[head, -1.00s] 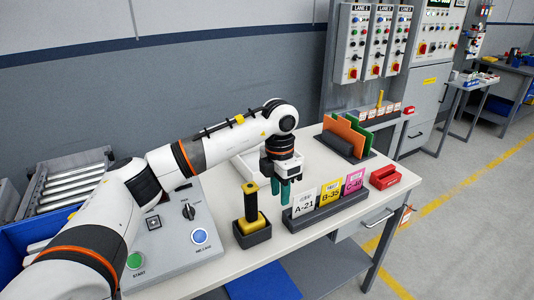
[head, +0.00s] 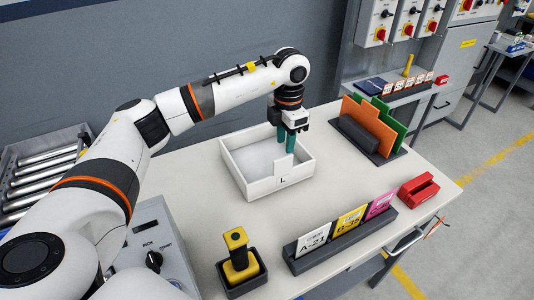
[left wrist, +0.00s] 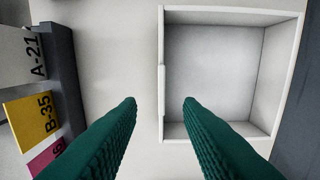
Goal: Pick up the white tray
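The white tray (head: 256,190) is an open, empty box on the pale table, with a tab marked "L" on its front wall. It also shows in the left wrist view (left wrist: 215,70). My left gripper (head: 287,147) is open, its green fingers pointing down over the tray's front right part. In the left wrist view the fingers (left wrist: 160,102) appear on either side of the tabbed wall, one over the table and one over the tray's inside. I cannot tell how high the tips are above the rim. My right gripper is not in view.
A card rack (head: 345,239) with labels stands in front of the tray. A yellow-handled tool (head: 238,258) sits in a dark holder, beside the control box (head: 150,240). A rack with orange and green plates (head: 370,128) and a red block (head: 418,191) are to the right.

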